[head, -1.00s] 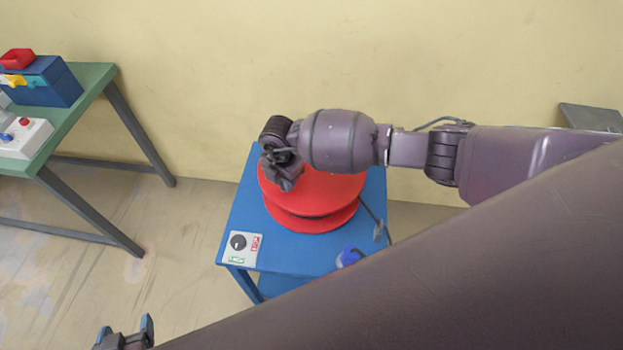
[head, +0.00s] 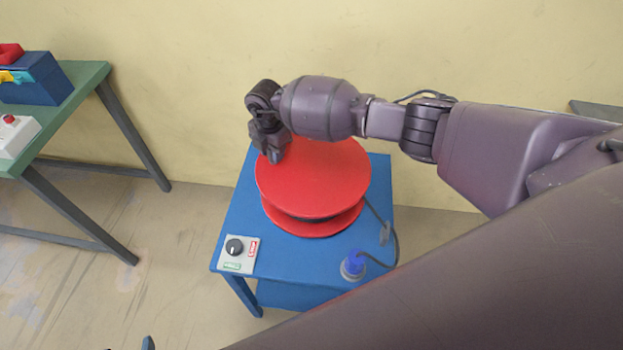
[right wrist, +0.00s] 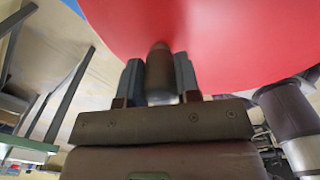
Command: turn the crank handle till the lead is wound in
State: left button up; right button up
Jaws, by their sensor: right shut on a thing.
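A red cable reel (head: 325,185) lies flat on a small blue table. My right gripper (head: 274,155) is at the back left of the reel's top disc. In the right wrist view its fingers are shut on the dark crank handle (right wrist: 159,72), which stands up from the red disc. The handle is hidden by the gripper in the head view. The dark lead (head: 378,215) runs from the reel's right side to a blue plug (head: 354,263) near the table's front right. Only a fingertip of my left gripper (head: 148,343) shows at the bottom edge.
The blue table (head: 235,215) carries a switch plate (head: 238,253) with a black knob at its front left. A green workbench (head: 85,85) with a blue box (head: 40,80) stands at the left. The floor between them is clear. A pale wall is behind.

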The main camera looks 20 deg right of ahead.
jog(key=w+d, duration=0.1)
jog(key=w+d+b, duration=0.1)
jog(key=shift+w+f, duration=0.2)
jog(key=shift+w, duration=0.1)
jog(key=shift+w+d+r+b, duration=0.15)
jog(key=shift+w+d+b, duration=0.1)
jog(key=shift+d+b, duration=0.05)
jog(key=d, duration=0.2)
jog(key=w+d, duration=0.1)
jog(key=d, duration=0.1)
jog(key=w+d, duration=0.1)
jog(key=d, duration=0.1)
jog(key=shift+d+b, duration=0.1)
jog(key=shift+b, duration=0.2)
jog(key=shift+d, duration=0.3)
jog(key=shift+s+d+p, duration=0.1)
jog(key=shift+d+p, duration=0.2)
jog(key=shift+d, duration=0.15)
jog(key=d, duration=0.1)
jog(key=s+d+p, duration=0.1)
jog(key=d, duration=0.2)
jog(key=shift+s, duration=0.25)
jog(key=shift+s+d+p, duration=0.1)
jog(key=shift+d+p, duration=0.2)
jog(key=shift+p, duration=0.05)
pick_arm(q)
jog(key=shift+f, duration=0.25)
